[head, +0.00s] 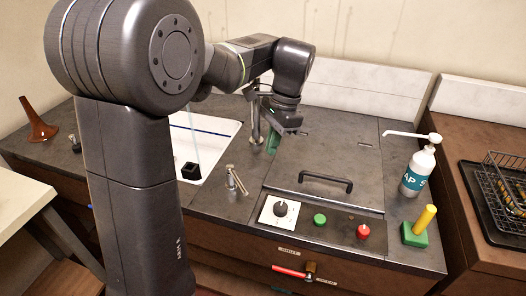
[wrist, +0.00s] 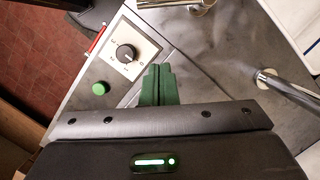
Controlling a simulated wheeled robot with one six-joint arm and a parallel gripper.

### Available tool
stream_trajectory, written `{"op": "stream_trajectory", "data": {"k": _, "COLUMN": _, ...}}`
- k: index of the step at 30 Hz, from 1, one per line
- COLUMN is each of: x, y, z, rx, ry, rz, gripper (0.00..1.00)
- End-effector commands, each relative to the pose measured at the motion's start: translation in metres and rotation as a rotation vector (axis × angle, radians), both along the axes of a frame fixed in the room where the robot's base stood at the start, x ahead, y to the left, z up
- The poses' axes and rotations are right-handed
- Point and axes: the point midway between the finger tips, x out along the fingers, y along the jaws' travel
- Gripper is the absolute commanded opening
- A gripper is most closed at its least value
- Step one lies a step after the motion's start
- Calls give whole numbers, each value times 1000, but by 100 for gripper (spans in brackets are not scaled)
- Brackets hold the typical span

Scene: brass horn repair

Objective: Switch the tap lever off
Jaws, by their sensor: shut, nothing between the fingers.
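A small metal fixture with a slanted lever (head: 235,181) stands on the counter at the sink's front right corner. I take it to be the tap lever; chrome parts of it show at the top edge of the wrist view (wrist: 190,4). A metal tap post (head: 256,125) rises beside the sink and shows at right in the wrist view (wrist: 270,77). A thin pale stream (head: 190,128) falls into the white sink (head: 213,130). My gripper (head: 272,146) is shut and empty, its green fingers (wrist: 158,68) together above the counter, behind and right of the lever and apart from it.
A black block (head: 190,171) sits in the sink. A dark lid with a handle (head: 325,180), a dial (head: 280,209), green (head: 320,219) and red (head: 363,231) buttons lie right of the lever. A soap bottle (head: 419,172) and a yellow peg (head: 424,219) stand farther right.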

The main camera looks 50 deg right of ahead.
Motion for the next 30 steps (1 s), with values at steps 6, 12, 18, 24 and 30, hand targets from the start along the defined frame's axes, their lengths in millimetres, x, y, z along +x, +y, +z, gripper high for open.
{"op": "stream_trajectory", "data": {"k": 6, "x": 4, "y": 12, "z": -45, "rx": 5, "ry": 3, "rz": 4, "gripper": 0}}
{"op": "stream_trajectory", "data": {"k": 12, "x": 7, "y": 21, "z": -85, "rx": 5, "ry": 2, "rz": 4, "gripper": 0}}
{"op": "stream_trajectory", "data": {"k": 18, "x": 17, "y": 48, "z": -82, "rx": -1, "ry": 0, "rz": 6, "gripper": 0}}
{"op": "stream_trajectory", "data": {"k": 24, "x": 20, "y": 57, "z": -84, "rx": 0, "ry": 0, "rz": 3, "gripper": 0}}
{"op": "stream_trajectory", "data": {"k": 30, "x": 20, "y": 57, "z": -84, "rx": -1, "ry": 1, "rz": 3, "gripper": 0}}
